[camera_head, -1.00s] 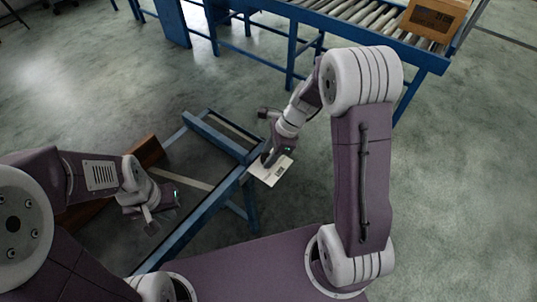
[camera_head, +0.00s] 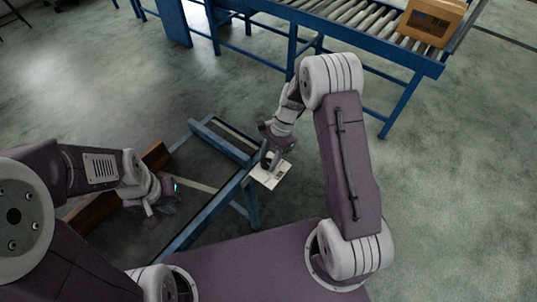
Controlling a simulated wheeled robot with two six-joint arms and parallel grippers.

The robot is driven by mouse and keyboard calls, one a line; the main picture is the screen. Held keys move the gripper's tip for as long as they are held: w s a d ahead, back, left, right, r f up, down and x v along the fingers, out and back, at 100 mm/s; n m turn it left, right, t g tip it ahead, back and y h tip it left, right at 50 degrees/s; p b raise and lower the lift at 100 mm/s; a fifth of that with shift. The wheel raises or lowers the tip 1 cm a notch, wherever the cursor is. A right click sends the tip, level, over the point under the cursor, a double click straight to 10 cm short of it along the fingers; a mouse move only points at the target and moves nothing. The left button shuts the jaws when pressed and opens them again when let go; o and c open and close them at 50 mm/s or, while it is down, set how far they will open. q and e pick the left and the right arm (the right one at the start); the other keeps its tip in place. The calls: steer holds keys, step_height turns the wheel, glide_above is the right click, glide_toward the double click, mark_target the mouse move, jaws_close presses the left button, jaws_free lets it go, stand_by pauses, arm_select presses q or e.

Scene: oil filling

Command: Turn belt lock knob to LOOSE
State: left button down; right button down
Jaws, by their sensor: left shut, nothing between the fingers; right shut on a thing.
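My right gripper (camera_head: 268,164) is at the blue frame's right side, over a white label plate (camera_head: 272,175) with dark print. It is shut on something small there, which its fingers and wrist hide. The belt lock knob cannot be made out apart from the gripper, and the print on the plate is too small to read. My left gripper (camera_head: 150,208) is shut and empty, over the dark area inside the blue frame (camera_head: 212,208) at the left.
A brown wooden block (camera_head: 157,155) lies by the frame's left side. A blue roller conveyor (camera_head: 350,30) with a cardboard box (camera_head: 432,20) stands at the back right. The floor on the right is clear.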

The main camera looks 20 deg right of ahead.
steer(key=n+g+p, duration=0.1)
steer(key=n, duration=0.1)
steer(key=shift+a+r+n+h+p, duration=0.1)
steer(key=shift+r+n+h+p, duration=0.05)
steer(key=shift+n+h+p, duration=0.2)
steer(key=n+p, duration=0.1)
steer(key=n, duration=0.2)
steer(key=shift+w+g+h, duration=0.1)
steer(key=shift+g+h, duration=0.25)
steer(key=shift+g, duration=0.05)
steer(key=n+h, duration=0.1)
steer(key=n, duration=0.1)
steer(key=n+h+p, duration=0.1)
steer(key=n, duration=0.2)
steer(key=shift+a+g, duration=0.15)
steer(key=shift+g, duration=0.15)
steer(key=shift+n, duration=0.25)
steer(key=c, duration=0.9)
jaws_free()
steer(key=shift+w, duration=0.1)
steer(key=v, duration=0.8)
steer(key=shift+w+r, duration=0.2)
steer(key=shift+r, duration=0.15)
